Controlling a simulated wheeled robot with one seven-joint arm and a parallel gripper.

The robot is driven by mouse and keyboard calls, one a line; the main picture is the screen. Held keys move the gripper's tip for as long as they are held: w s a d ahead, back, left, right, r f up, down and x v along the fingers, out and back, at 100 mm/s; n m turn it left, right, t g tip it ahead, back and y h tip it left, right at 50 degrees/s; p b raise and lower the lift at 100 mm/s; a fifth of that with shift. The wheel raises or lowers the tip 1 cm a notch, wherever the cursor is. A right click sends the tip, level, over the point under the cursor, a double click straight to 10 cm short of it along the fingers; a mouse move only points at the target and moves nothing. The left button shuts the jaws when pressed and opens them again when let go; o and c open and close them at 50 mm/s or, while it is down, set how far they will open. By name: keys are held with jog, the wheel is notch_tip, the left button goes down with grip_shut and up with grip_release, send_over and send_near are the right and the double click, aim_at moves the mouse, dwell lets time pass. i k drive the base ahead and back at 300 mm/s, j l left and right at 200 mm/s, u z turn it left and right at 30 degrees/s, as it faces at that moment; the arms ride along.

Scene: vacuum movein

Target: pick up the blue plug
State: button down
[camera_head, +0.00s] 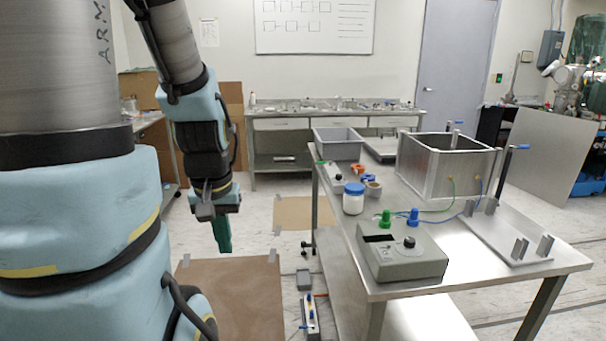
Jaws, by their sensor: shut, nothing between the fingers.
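The blue plug (413,217) is a small upright blue piece at the grey control box (403,256), right of a similar green plug (385,218). A blue cable runs from near the blue plug toward the metal box. My gripper (223,248) hangs pointing down at the left, off the table and well apart from the plug. Its fingers look closed together and hold nothing. The exact seating of the plug is too small to tell.
The box stands on a metal table (545,262). A white jar with a blue lid (353,198), an open metal box (432,176), a grey bin (338,142) and a tray with upright posts (505,240) are also on it. Open floor lies between my gripper and the table.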

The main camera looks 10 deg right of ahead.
aim_at(414, 214)
jog(key=l, duration=2.7)
jog(key=l+u, duration=0.2)
jog(key=u, duration=0.25)
jog(key=l+u, duration=0.15)
jog(key=u, duration=0.3)
jog(key=l+u, duration=0.2)
jog(key=u, duration=0.2)
